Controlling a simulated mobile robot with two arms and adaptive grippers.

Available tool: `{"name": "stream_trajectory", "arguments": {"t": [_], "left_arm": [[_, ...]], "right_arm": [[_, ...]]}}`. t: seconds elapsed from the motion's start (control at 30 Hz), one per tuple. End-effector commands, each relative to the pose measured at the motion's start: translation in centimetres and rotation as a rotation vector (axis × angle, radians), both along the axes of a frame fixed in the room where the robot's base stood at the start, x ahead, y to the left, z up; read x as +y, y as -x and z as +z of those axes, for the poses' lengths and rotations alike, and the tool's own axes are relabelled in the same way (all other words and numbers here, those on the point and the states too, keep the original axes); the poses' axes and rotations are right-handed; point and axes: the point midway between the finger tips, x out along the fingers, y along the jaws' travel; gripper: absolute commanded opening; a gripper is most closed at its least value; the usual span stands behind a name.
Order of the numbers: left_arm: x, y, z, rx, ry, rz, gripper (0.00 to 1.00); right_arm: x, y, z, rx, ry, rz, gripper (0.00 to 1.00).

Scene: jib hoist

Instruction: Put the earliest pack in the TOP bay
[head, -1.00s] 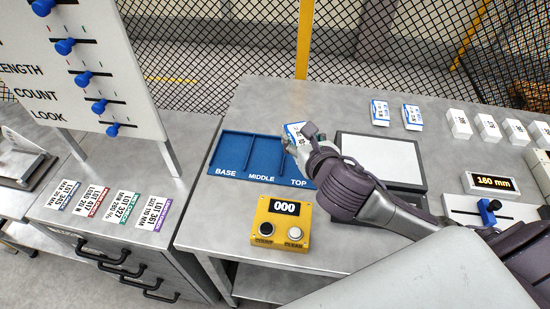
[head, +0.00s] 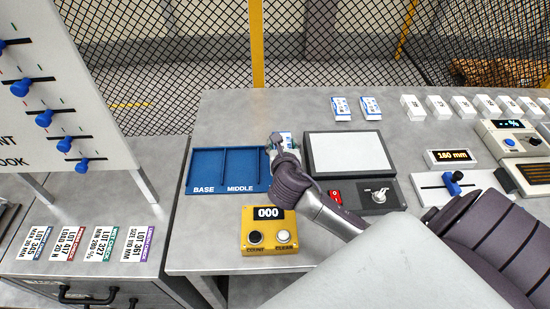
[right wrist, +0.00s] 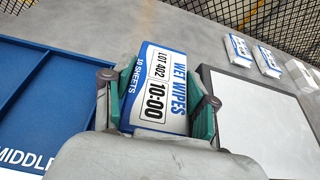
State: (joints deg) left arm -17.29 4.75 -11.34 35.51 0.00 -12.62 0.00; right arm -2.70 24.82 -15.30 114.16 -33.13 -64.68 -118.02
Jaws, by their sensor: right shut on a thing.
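My right gripper (head: 284,150) is shut on a white and blue wet wipes pack (right wrist: 162,88), whose label reads LOT 402 and 10:00. In the head view the held pack (head: 287,138) is by the right end of the blue tray (head: 207,167). BASE and MIDDLE are readable on the tray; the TOP lettering is hidden behind my gripper and arm. The bays in view are empty. In the right wrist view the tray (right wrist: 40,85) lies left of the pack. Two similar packs, one (head: 340,108) beside the other (head: 371,108), lie at the back. My left gripper is out of view.
A grey-white plate (head: 344,150) in a dark frame is right of the tray. A yellow counter box (head: 268,232) reading 000 stands in front. Several white boxes (head: 437,106) line the back right. A slider board (head: 60,95) stands left, above several lot cards (head: 90,245).

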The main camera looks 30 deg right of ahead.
Motion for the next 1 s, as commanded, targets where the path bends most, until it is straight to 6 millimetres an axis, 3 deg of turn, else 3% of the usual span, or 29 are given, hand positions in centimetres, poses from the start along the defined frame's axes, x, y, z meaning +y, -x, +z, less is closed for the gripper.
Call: {"name": "stream_trajectory", "arguments": {"t": [0.2,0.5,0.87,0.9,1.0], "left_arm": [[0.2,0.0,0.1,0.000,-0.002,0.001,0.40],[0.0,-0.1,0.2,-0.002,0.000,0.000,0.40],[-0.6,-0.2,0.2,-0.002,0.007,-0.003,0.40],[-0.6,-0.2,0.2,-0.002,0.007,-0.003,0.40],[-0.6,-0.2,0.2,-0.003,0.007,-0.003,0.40]], "right_arm": [[1.9,-0.7,-1.3,-0.001,0.001,0.000,0.17],[1.9,-0.7,-5.1,0.002,0.001,-0.001,0.17],[1.9,-0.7,-5.4,0.000,0.001,0.000,0.17],[1.9,-0.7,-5.5,0.000,0.000,0.001,0.61],[1.9,-0.7,-5.5,0.000,0.000,0.001,0.68]]}}
